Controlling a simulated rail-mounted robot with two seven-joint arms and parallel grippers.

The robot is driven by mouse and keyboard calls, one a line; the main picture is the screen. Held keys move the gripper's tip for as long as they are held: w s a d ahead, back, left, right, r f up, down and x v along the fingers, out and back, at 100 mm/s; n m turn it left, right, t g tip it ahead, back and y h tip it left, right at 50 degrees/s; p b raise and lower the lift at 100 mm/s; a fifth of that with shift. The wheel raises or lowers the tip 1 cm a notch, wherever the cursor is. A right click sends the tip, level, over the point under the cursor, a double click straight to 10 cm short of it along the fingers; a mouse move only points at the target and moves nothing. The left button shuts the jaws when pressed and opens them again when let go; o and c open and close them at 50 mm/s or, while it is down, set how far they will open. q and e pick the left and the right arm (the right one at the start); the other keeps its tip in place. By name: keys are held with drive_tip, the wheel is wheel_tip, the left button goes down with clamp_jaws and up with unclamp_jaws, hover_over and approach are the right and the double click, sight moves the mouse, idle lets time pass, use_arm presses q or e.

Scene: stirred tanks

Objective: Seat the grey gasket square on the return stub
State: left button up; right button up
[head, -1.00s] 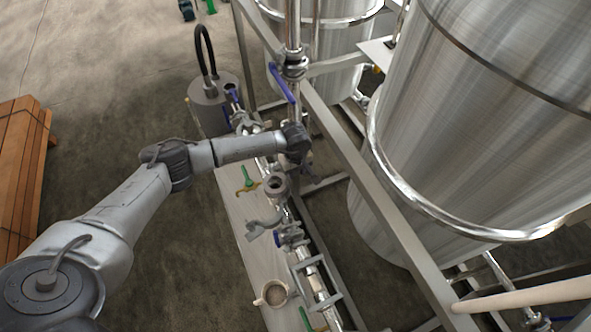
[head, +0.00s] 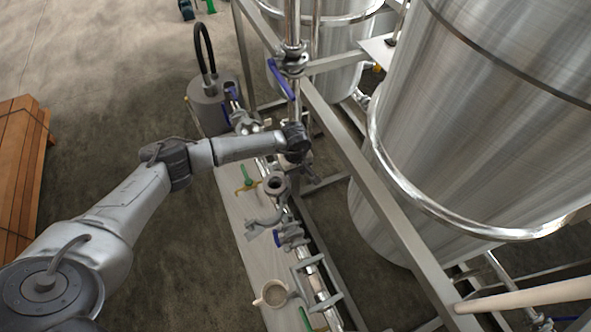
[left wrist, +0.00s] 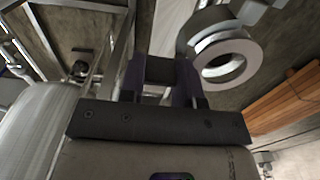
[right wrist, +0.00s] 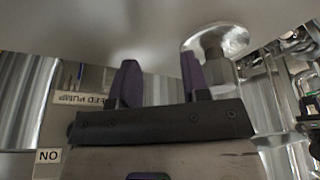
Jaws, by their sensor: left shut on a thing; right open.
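My left gripper (head: 302,160) is over the pipe run, just right of an upright grey stub (head: 266,187) with a round open mouth, which looks like the return stub. In the left wrist view its pale ring-shaped mouth (left wrist: 253,62) is up and right of my left gripper (left wrist: 160,70), apart from the fingers. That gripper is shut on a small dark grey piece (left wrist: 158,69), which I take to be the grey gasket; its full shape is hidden. An open grey clamp (head: 267,220) hangs below the stub. My right gripper (right wrist: 158,80) is open and empty.
Blue-handled valves (head: 283,88) line the pipes. A steel frame (head: 370,195) and large tank (head: 480,130) block the right.

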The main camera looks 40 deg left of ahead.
use_arm(q)
drive_tip(key=shift+f+b, duration=0.65)
drive_tip(key=shift+f, duration=0.15)
drive_tip(key=o, duration=1)
drive_tip(key=shift+r+p, duration=0.35)
drive_tip(key=shift+r, duration=3.4)
